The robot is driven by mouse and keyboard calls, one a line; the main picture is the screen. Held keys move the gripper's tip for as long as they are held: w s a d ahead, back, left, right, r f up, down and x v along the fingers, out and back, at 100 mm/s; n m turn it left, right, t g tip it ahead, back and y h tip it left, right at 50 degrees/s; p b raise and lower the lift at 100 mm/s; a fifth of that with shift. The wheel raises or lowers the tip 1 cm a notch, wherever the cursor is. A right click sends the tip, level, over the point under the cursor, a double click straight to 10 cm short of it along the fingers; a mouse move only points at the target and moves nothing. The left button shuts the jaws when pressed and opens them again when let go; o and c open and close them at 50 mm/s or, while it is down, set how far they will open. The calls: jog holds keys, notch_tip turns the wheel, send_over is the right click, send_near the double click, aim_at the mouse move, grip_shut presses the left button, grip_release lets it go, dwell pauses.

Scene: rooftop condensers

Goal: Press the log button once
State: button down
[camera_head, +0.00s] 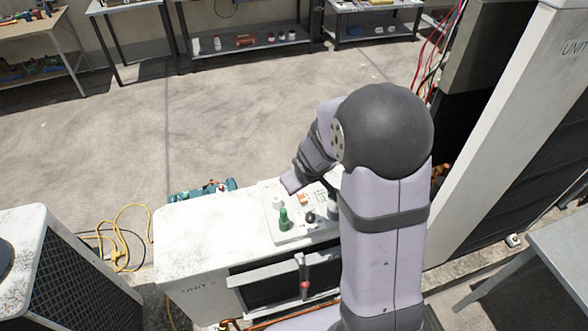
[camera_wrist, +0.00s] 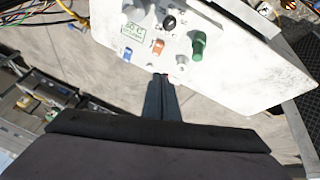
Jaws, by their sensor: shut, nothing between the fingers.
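A white control panel (camera_head: 295,233) lies on top of a white cabinet in the head view, and it fills the top of the wrist view (camera_wrist: 243,68). It carries a green knob (camera_wrist: 198,44), a black knob (camera_wrist: 169,22), an orange control (camera_wrist: 158,46), a small blue control (camera_wrist: 127,52) and a white control (camera_wrist: 182,62). I cannot tell which one is the log button; no such label is readable. My gripper (camera_wrist: 161,78) is shut and empty, its fingertips near the panel's edge below the orange and white controls. I cannot tell whether they touch anything.
The cabinet marked UNIT (camera_head: 190,240) bears the panel. A tall cabinet (camera_head: 505,110) stands at the right, a grated unit (camera_head: 75,265) at the lower left. A yellow cable (camera_head: 118,240) lies on the floor. Shelves (camera_head: 262,48) line the back; the floor between is mostly clear.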

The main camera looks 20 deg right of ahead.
jog(key=w+d+f+n+t+y, duration=0.1)
jog(key=w+f+n, duration=0.2)
jog(key=w, duration=0.6)
jog(key=w+d+f+n+t+y, duration=0.2)
jog(key=w+f+n, duration=0.2)
jog(key=w, duration=0.5)
jog(key=shift+d+f+n+t, duration=0.25)
jog(key=shift+d+n+t, duration=0.05)
jog(key=shift+n, duration=0.2)
jog(key=shift+f, duration=0.15)
notch_tip(320, 180, down, 6)
jog(key=b, duration=0.7)
jog(key=shift+f, duration=0.25)
jog(key=shift+f+b, duration=0.65)
jog(key=shift+f, duration=0.35)
jog(key=shift+f, duration=0.15)
jog(key=shift+f, duration=0.3)
